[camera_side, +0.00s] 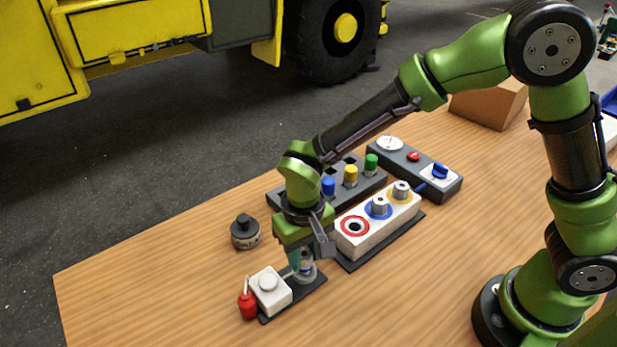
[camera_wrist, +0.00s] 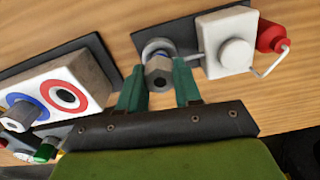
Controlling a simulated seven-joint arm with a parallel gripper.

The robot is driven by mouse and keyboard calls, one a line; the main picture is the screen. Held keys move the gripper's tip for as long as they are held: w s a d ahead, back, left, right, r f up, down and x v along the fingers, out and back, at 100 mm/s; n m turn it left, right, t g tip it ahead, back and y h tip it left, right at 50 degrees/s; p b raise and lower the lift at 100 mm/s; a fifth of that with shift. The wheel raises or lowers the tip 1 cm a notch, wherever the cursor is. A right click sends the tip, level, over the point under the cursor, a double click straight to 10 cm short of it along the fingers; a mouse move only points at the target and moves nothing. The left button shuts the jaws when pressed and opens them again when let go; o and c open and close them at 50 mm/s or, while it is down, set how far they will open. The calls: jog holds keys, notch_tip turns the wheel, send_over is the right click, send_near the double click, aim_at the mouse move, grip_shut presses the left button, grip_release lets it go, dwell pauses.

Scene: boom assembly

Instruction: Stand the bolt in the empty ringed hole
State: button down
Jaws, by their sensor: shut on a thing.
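The bolt, a grey hex-headed piece with a dark centre, shows in the wrist view (camera_wrist: 158,72) between the two green fingers of my gripper (camera_wrist: 159,86). My gripper, also in the side view (camera_side: 301,262), points down and is shut on the bolt. The bolt is at the grey round holder (camera_wrist: 157,46) on a dark plate; I cannot tell whether it is still seated there. The white block (camera_side: 376,226) has a red-ringed empty hole (camera_side: 355,226), also in the wrist view (camera_wrist: 62,95). Grey bolts stand in its blue-ringed (camera_side: 379,206) and yellow-ringed (camera_side: 401,190) holes.
A white box (camera_side: 270,290) and a red bottle (camera_side: 247,305) stand beside the holder. A dark round pot (camera_side: 245,232) is at the left. Behind the block are a panel with coloured pegs (camera_side: 350,177) and a grey control box (camera_side: 415,165). The front table is clear.

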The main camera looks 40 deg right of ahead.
aim_at(304, 253)
jog(key=shift+r, duration=3.05)
jog(key=d+r, duration=0.2)
jog(key=d, duration=0.4)
jog(key=d+r, duration=0.3)
jog(key=d, duration=0.4)
jog(key=shift+s+a+f, duration=0.15)
jog(key=shift+f, duration=1.05)
jog(key=shift+s+a+f, duration=0.1)
jog(key=shift+f, duration=1.1)
jog(key=shift+f, duration=0.85)
jog(key=shift+f, duration=0.75)
